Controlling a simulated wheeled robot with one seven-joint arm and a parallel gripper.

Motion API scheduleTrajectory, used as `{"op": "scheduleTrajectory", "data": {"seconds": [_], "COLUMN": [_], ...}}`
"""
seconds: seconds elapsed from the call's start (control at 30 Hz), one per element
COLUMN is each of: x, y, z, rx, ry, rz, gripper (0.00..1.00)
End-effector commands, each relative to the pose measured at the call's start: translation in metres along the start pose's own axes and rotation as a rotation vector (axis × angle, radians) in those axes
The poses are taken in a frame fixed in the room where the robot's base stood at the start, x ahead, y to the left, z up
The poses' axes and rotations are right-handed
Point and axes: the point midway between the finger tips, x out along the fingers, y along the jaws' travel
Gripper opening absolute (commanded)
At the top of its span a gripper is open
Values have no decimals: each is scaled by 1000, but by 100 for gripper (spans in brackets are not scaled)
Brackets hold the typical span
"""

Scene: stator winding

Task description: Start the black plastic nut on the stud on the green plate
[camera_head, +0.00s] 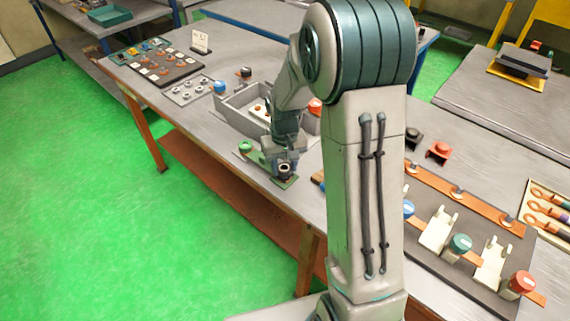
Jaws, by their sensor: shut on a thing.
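The green plate (287,183) lies on the workbench near its front edge, in the middle of the head view. My gripper (283,166) points down over the plate's right part and is shut on the black plastic nut (285,172), a small dark ring between the fingertips. The stud is hidden by the nut and my gripper, so I cannot tell whether the nut touches it. A green round piece (246,146) stands on the plate's left end.
A grey open box (236,116) stands just behind the plate. A light tray of small round parts (191,90) and a dark parts board (160,65) are at the left. Red and black pieces (438,150) stand at the right. My arm hides the bench's middle.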

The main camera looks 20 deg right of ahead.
Motion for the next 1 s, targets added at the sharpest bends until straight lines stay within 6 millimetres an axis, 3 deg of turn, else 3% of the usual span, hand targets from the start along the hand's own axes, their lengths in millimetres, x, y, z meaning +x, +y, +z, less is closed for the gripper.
{"op": "scheduleTrajectory", "data": {"seconds": [1.0], "x": [6], "y": [0], "z": [0], "rx": [0], "ry": [-1], "rz": [0], "gripper": [20]}}
